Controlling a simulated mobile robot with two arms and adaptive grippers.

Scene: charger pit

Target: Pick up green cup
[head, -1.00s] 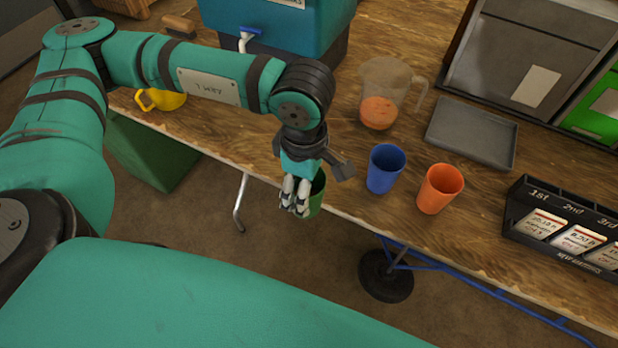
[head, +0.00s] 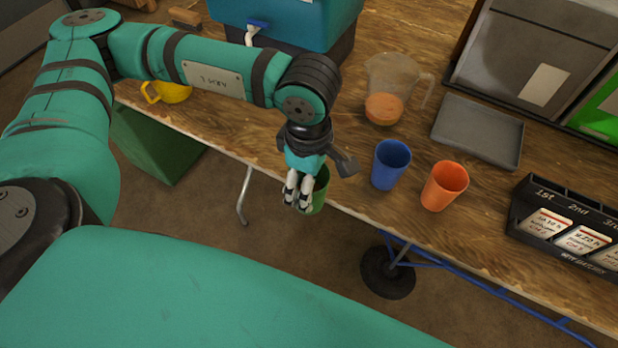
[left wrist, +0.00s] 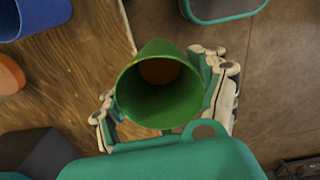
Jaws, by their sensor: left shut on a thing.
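The green cup (head: 320,194) is at the front edge of the wooden table in the head view, partly hidden behind my left gripper (head: 298,192). In the left wrist view the green cup (left wrist: 160,92) sits between the two fingers of my left gripper (left wrist: 166,100), its open mouth toward the camera. The fingers touch it on both sides and are shut on it. I cannot tell whether its base rests on the table. My right gripper is not in view.
A blue cup (head: 390,165) and an orange cup (head: 443,186) stand right of the green cup. Behind are a clear jug (head: 392,85) and a grey tray (head: 478,131). A black card rack (head: 575,222) stands at the right. A yellow mug (head: 168,92) is at the left.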

